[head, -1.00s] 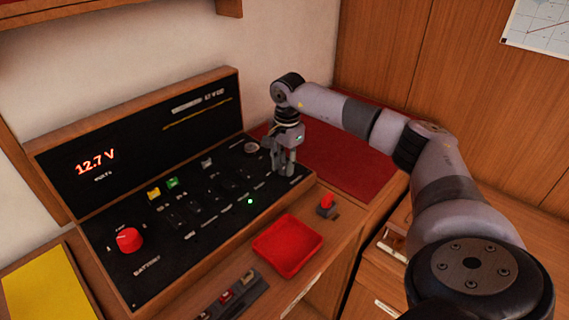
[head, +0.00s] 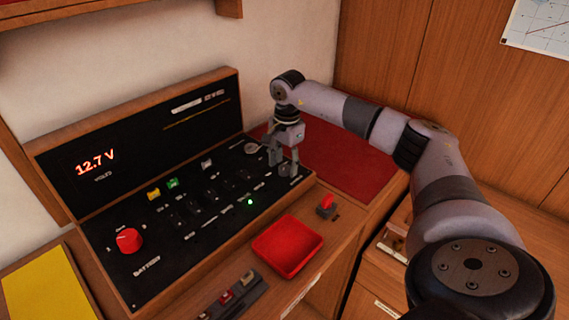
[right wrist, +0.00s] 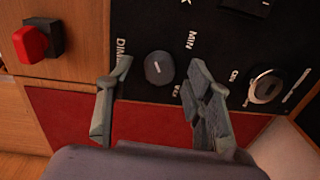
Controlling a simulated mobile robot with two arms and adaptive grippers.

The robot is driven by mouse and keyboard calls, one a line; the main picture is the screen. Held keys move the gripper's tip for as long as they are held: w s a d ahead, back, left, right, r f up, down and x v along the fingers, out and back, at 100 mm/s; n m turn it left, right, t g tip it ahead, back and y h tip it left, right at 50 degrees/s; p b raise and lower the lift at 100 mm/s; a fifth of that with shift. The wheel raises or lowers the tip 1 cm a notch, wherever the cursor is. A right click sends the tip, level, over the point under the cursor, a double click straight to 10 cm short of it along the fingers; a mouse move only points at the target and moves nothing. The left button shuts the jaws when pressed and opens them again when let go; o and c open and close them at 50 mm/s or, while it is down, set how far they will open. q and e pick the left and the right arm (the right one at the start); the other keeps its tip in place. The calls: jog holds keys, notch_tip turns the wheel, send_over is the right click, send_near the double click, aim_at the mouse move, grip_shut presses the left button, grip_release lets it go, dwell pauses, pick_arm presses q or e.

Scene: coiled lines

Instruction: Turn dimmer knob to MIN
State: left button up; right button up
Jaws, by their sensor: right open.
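The dimmer knob (right wrist: 159,68) is a small dark round knob with a white mark, on the black panel in the right wrist view. A MIN label (right wrist: 192,40) is printed beside it, and a partly covered label starting "DIM" is on its other side. My right gripper (right wrist: 155,85) is open, with one finger on each side of the knob in that picture; I see no contact. In the head view my right gripper (head: 284,164) is low over the panel's right end and hides the knob. My left gripper is not in view.
A silver round control (right wrist: 266,87) is beside the dimmer. The panel (head: 110,262) also carries a red battery knob (head: 129,240) and several switches. A red tray (head: 288,247) and a red switch (head: 326,202) are in front. A red mat (head: 345,160) lies behind the gripper.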

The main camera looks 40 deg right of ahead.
aim_at(286, 168)
notch_tip(286, 168, up, 11)
jog(key=shift+s+r, duration=0.2)
jog(key=shift+s, duration=0.1)
dwell(0.5)
